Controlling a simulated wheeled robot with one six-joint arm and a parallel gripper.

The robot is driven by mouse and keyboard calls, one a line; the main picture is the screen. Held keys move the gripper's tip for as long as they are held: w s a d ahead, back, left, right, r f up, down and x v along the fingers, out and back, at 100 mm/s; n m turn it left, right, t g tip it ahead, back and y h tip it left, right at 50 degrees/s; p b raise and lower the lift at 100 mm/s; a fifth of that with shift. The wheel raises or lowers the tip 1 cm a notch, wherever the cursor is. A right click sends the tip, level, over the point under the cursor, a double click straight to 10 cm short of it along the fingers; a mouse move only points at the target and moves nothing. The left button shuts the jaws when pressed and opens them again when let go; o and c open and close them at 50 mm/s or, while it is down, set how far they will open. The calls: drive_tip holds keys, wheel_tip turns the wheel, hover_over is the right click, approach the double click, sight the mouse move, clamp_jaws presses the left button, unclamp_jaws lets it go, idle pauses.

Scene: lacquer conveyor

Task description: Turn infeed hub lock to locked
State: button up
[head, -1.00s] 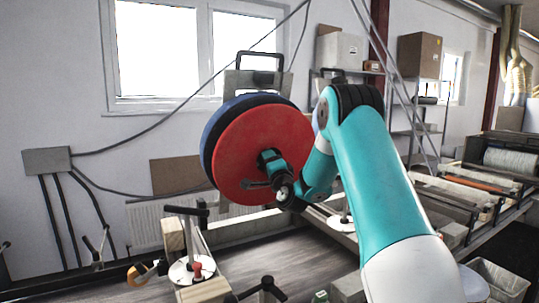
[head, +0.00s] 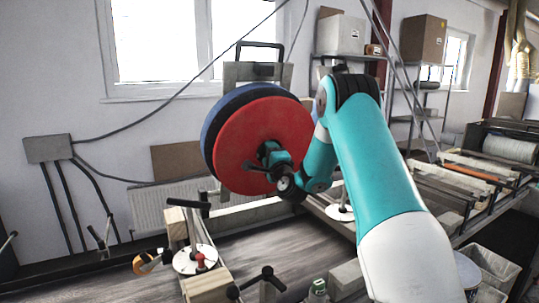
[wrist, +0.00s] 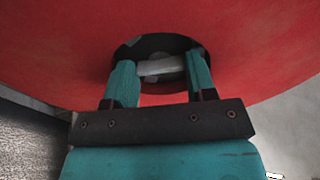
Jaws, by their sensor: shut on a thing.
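A large red disc (head: 255,125) stands upright in front of a blue disc (head: 211,130) in the head view. The red disc (wrist: 60,40) fills the top of the wrist view, with a dark round hub opening (wrist: 155,45) in it. A pale grey bar (wrist: 162,67), which looks like the hub lock, lies across the opening, nearly level in the picture. My gripper (wrist: 161,76) is shut on this bar, one teal finger at each end. In the head view my gripper (head: 272,155) is at the hub and hides the lock. No lock marking is readable.
Black-handled levers (head: 188,204) and a white round plate (head: 195,260) stand below the discs. A roller conveyor (head: 465,175) runs along the right. A wall box (head: 48,149) with cables is at left. Shelves with boxes stand behind.

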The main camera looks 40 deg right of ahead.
drive_tip(key=o, duration=0.7)
drive_tip(key=shift+c, duration=0.2)
drive_tip(key=shift+f, duration=0.1)
drive_tip(key=b+v, duration=1.6)
drive_tip(key=v, duration=0.1)
drive_tip(key=shift+s+b, duration=0.15)
drive_tip(key=shift+b, duration=0.2)
drive_tip(key=shift+a, duration=0.15)
